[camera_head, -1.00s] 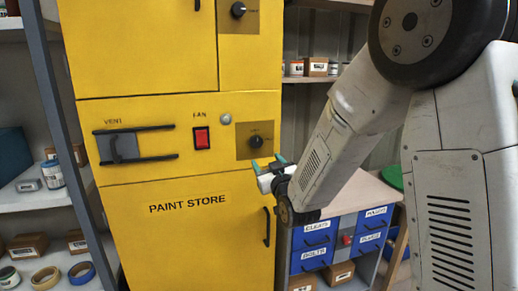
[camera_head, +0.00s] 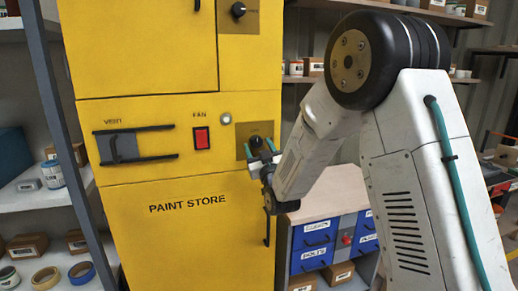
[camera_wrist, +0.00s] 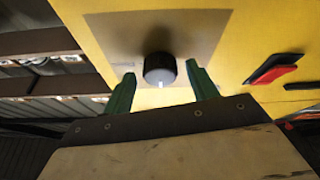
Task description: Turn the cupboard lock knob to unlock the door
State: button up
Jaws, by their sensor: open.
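The yellow cupboard (camera_head: 215,235) marked PAINT STORE stands ahead with its lower door shut. A black round knob (camera_head: 256,141) sits on a brass-coloured plate (camera_head: 243,130) above that door; the plate's label is too small to read. In the wrist view the knob (camera_wrist: 160,70) has a white mark at its lower edge. My gripper (camera_head: 259,148) is in front of this knob, also seen in the wrist view (camera_wrist: 160,72). Its green fingers are open, one on each side of the knob, with gaps showing. A second, similar knob (camera_head: 238,10) is higher up, beside the upper door.
A red FAN switch (camera_head: 201,138), a round grey button (camera_head: 226,118) and a VENT slider (camera_head: 123,147) are on the same panel. The lower door's handle (camera_head: 267,226) is below my gripper. Blue drawers (camera_head: 315,240) stand to the right, shelves (camera_head: 40,200) to the left.

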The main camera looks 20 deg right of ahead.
jog(key=c, duration=1)
jog(key=shift+m+h, duration=0.4)
jog(key=shift+m, duration=0.1)
jog(key=m+h, duration=0.1)
jog(key=m, duration=0.1)
jog(key=m+h, duration=0.1)
jog(key=m, duration=0.2)
jog(key=shift+a+r, duration=0.1)
jog(key=shift+a, duration=0.1)
jog(key=m+h, duration=0.1)
jog(key=m, duration=0.2)
jog(key=m+g+h, duration=0.1)
jog(key=m+h, duration=0.1)
jog(key=m, duration=0.1)
jog(key=shift+a+r+g, duration=0.1)
jog(key=shift+a+g, duration=0.1)
jog(key=shift+g, duration=0.1)
jog(key=m+g+h, duration=0.1)
jog(key=m, duration=0.2)
jog(key=m+g, duration=0.1)
jog(key=m, duration=0.3)
jog(key=shift+a+r+h, duration=0.1)
jog(key=shift+r+h, duration=0.1)
jog(key=shift+h, duration=0.2)
jog(key=shift+r+m+g, duration=0.1)
jog(key=shift+m+g, duration=0.8)
jog(key=shift+m, duration=1)
